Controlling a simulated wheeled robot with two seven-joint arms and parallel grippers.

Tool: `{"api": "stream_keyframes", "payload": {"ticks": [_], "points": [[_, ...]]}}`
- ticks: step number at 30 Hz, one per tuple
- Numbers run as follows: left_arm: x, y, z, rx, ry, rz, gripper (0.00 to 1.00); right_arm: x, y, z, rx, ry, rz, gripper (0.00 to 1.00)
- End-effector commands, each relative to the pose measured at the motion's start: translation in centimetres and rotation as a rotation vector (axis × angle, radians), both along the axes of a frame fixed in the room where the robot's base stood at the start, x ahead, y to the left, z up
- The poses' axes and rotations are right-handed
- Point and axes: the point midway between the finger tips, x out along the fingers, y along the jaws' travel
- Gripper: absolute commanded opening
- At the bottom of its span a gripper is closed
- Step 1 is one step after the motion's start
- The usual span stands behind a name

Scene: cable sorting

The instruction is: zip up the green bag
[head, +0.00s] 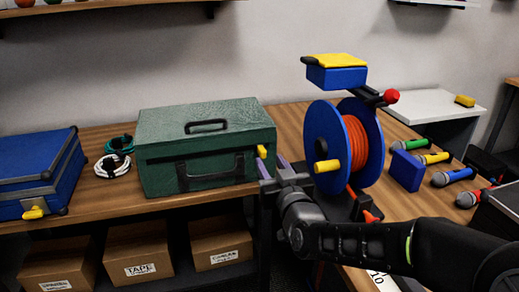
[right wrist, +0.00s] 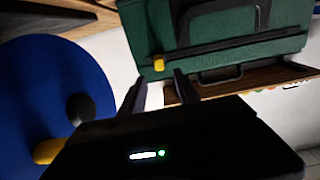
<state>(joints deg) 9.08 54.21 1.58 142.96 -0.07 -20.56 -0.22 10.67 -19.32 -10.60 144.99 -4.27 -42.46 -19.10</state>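The green bag (head: 205,135) stands on the wooden table, left of the cable reel, with black handles on its lid and front. Its yellow zipper pull (head: 262,151) is at the right end of the front. My right gripper (head: 269,163) is just in front of that end, its fingers spread. In the right wrist view, the yellow pull (right wrist: 159,65) shows beyond and between the two open fingertips (right wrist: 157,78), with nothing gripped. The green bag (right wrist: 215,35) fills the top of that view. My left gripper is not in view.
A blue bag (head: 38,178) and coiled cables (head: 113,166) are left of the green bag. A blue reel with orange cable (head: 365,150) stands close beside my right gripper. Several microphones (head: 452,176) lie at the right. Boxes (head: 140,252) sit on the shelf below.

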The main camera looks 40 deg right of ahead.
Motion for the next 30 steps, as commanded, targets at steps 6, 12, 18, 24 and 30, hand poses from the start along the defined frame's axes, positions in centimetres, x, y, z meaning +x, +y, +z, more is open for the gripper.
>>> {"api": "stream_keyframes", "payload": {"ticks": [6,12,18,24,30], "points": [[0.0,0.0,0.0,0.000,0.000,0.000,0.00,1.1,-0.3,-0.1,0.001,0.002,0.001,0.38],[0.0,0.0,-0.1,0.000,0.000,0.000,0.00,3.9,-1.3,-0.1,0.001,0.003,0.002,0.38],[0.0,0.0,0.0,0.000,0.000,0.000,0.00,6.5,-2.2,-0.1,0.001,0.002,0.001,0.38],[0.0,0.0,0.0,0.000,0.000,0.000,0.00,7.4,-2.6,0.0,0.001,0.001,0.001,0.38],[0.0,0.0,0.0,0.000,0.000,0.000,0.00,7.4,-2.6,0.0,0.001,0.001,0.001,0.38]]}}
